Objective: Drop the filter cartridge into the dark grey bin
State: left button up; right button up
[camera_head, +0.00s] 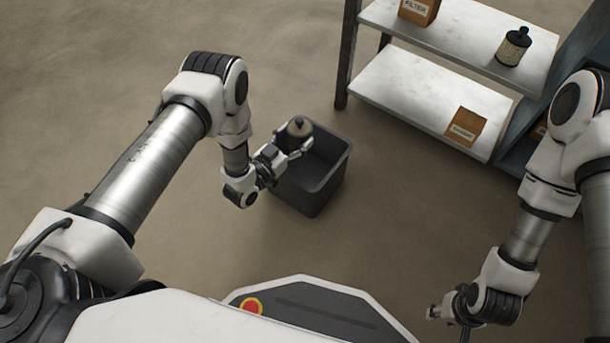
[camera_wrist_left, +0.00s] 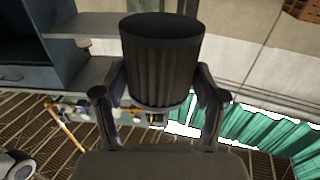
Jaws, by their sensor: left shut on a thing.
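The filter cartridge (camera_head: 299,126), a dark-topped cylinder with a small knob, is held by my left gripper (camera_head: 294,142) in the head view. In the left wrist view the cartridge (camera_wrist_left: 161,65) shows as a dark pleated cylinder between the two fingers of my left gripper (camera_wrist_left: 160,98). The dark grey bin (camera_head: 318,187) stands open on the floor. The cartridge appears over the bin's far-left rim area; its exact height above the rim cannot be told. My right gripper (camera_head: 436,312) is low at the right, away from the bin, its fingers too small to judge.
A shelf unit (camera_head: 400,88) stands behind and right of the bin. A second cartridge (camera_head: 513,46) and a filter box (camera_head: 419,10) are on its upper shelf, and a brown box (camera_head: 465,126) on the lower one. The floor left of the bin is clear.

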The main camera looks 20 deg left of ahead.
pick_arm(q)
notch_tip(320, 180, down, 2)
jog(key=shift+f+b, duration=0.1)
jog(key=shift+b, duration=0.35)
pick_arm(e)
jog(key=shift+f, duration=0.9)
pick_arm(q)
jog(key=shift+r, duration=0.2)
jog(key=o, duration=1.3)
jog(key=v, duration=1.2)
jog(key=shift+f, duration=0.1)
